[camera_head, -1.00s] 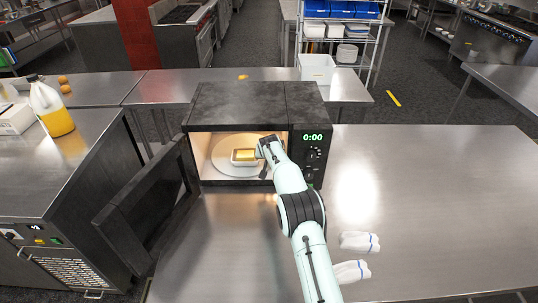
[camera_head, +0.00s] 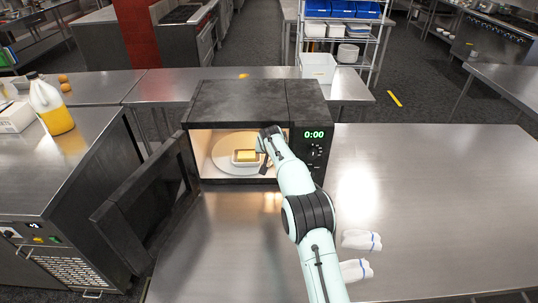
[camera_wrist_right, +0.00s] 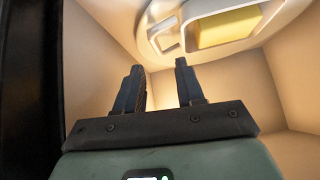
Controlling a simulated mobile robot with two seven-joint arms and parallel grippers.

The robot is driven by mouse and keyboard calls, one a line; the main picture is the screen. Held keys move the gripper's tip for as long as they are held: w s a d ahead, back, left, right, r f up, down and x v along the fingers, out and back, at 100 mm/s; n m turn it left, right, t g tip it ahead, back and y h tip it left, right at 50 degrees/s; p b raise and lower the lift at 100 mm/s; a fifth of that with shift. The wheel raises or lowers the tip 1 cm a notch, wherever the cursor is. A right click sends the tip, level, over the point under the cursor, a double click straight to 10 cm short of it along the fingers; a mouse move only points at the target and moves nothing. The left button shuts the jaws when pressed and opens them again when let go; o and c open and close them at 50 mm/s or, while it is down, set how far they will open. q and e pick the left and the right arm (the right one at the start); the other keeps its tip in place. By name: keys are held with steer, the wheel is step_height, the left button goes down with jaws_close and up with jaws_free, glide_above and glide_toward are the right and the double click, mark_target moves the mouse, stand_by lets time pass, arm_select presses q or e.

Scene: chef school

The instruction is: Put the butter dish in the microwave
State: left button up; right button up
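The microwave (camera_head: 235,100) stands on the counter with its door (camera_head: 150,205) swung wide open to the left. The butter dish (camera_head: 237,163), a small white dish with a yellow block of butter, rests on the round plate (camera_head: 222,152) inside. My right gripper (camera_head: 262,148) is inside the microwave opening, just right of the dish. In the right wrist view its two fingers (camera_wrist_right: 158,78) are apart with nothing between them, and the butter dish (camera_wrist_right: 228,32) lies beyond the fingertips, at upper right. My left gripper is not in view.
The microwave's control panel (camera_head: 314,150) reads 0:00, close to my right arm. White folded cloths (camera_head: 361,240) lie on the counter at right. A juice jug (camera_head: 52,108) stands on the left unit. The right counter is mostly clear.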

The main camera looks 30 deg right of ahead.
steer(key=v, duration=0.3)
steer(key=shift+s+r+b, duration=0.1)
steer(key=shift+s+b, duration=0.05)
steer(key=shift+b, duration=0.15)
stand_by(0.3)
